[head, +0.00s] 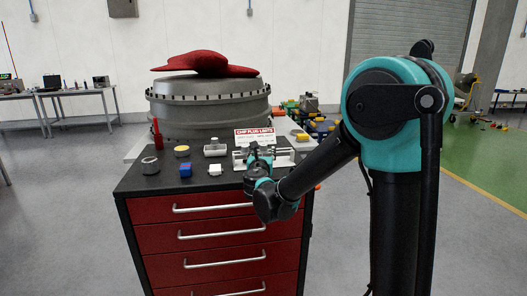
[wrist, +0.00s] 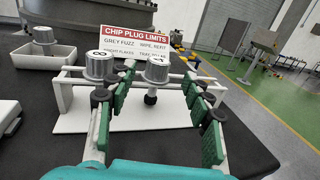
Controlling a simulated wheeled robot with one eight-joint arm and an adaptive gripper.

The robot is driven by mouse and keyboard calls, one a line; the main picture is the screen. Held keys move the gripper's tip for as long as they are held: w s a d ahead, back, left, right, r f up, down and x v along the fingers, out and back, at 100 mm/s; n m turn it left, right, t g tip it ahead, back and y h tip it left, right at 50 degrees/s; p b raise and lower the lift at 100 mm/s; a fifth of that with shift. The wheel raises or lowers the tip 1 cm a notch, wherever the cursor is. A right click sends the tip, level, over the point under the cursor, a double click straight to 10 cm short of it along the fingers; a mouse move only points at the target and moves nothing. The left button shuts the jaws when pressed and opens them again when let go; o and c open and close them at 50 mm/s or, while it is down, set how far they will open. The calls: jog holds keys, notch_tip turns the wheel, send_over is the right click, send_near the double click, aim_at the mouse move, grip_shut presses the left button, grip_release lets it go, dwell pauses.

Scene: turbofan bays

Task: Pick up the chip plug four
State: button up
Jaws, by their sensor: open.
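The chip plug marked 4 (wrist: 157,68) is a grey knurled cap on a dark stem, upright at a white rack (wrist: 75,118) on the cart top. My gripper (wrist: 158,82) is open, its green-padded fingers to either side of this plug in the wrist view. I cannot tell whether the fingertips reach around it or stop just short. A second grey plug, marked 8 (wrist: 98,65), stands to the left at the same rack, outside the left finger. In the head view my gripper (head: 259,166) is at the rack and hides the plugs.
A "Chip plug limits" sign (wrist: 142,38) stands behind the rack. A white tray (wrist: 38,57) with another grey plug is at left.

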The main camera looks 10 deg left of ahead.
aim_at(263, 149)
jog(key=w, duration=0.5)
jog(key=shift+a+f, duration=0.1)
jog(key=shift+a, duration=0.05)
grip_shut()
